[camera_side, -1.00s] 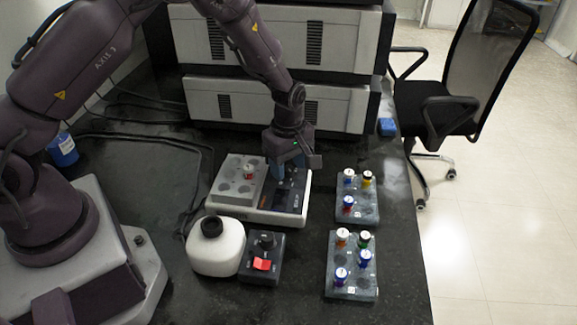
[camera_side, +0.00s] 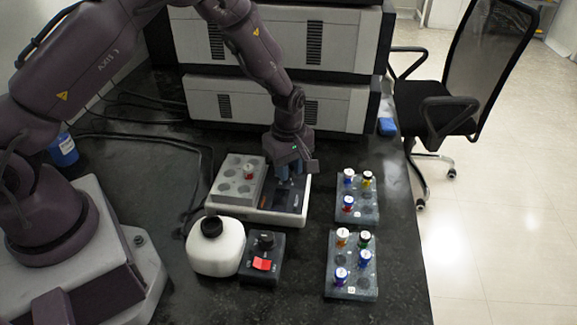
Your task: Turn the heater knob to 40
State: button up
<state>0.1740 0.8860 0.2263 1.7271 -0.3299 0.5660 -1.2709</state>
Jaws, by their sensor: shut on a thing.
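The heater (camera_side: 236,214) is a pale grey unit with a vial block on its left and a dark panel (camera_side: 284,199) on its right. My gripper (camera_side: 290,175) points down at the back of that panel. Its bluish fingers are shut on what appears to be the heater knob, which they hide. The knob's pointer and the dial marks cannot be read in this view.
A vial with a red label (camera_side: 248,172) stands in the heater's block. In front are a white bottle (camera_side: 216,250) and a dark box (camera_side: 262,258) with a black knob and red switch. Two vial racks (camera_side: 370,212) (camera_side: 338,283) stand to the right.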

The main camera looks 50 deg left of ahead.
jog(key=m, duration=0.3)
jog(key=shift+m, duration=0.3)
jog(key=m, duration=0.3)
jog(key=shift+m, duration=0.3)
jog(key=m, duration=1.1)
jog(key=shift+m, duration=2.4)
jog(key=o, duration=0.9)
jog(key=shift+o, duration=0.2)
